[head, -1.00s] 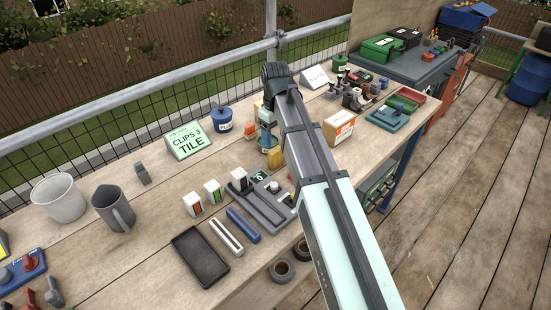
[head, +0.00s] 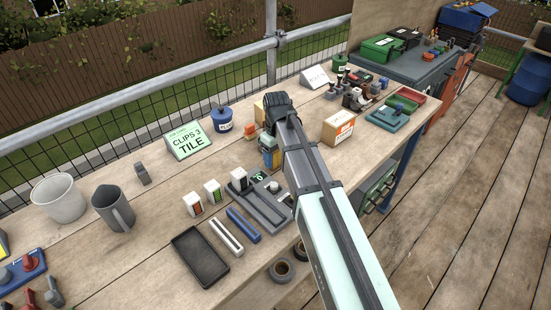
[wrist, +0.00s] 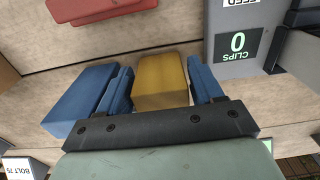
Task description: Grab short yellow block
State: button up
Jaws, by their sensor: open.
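The short yellow block (wrist: 162,80) lies on the wooden bench between my gripper's two blue fingers in the wrist view. My gripper (wrist: 160,88) is open, with one finger on each side of the block. A narrow gap shows at the left finger; contact at the right finger cannot be told. In the head view my gripper (head: 270,150) points down at the bench behind the grey clip device, and my arm hides part of that area. A blue block (wrist: 78,102) lies just left of the left finger in the wrist view.
The grey device with a "0 CLIPS" display (wrist: 237,45) stands close on the right in the wrist view. A red block (wrist: 95,8) lies at the top left. In the head view, a cardboard box (head: 338,127) stands right of my gripper and a blue pot (head: 222,120) left.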

jog(key=shift+f, duration=0.4)
jog(key=shift+c, duration=0.2)
jog(key=c, duration=0.7)
jog(key=shift+r, duration=0.15)
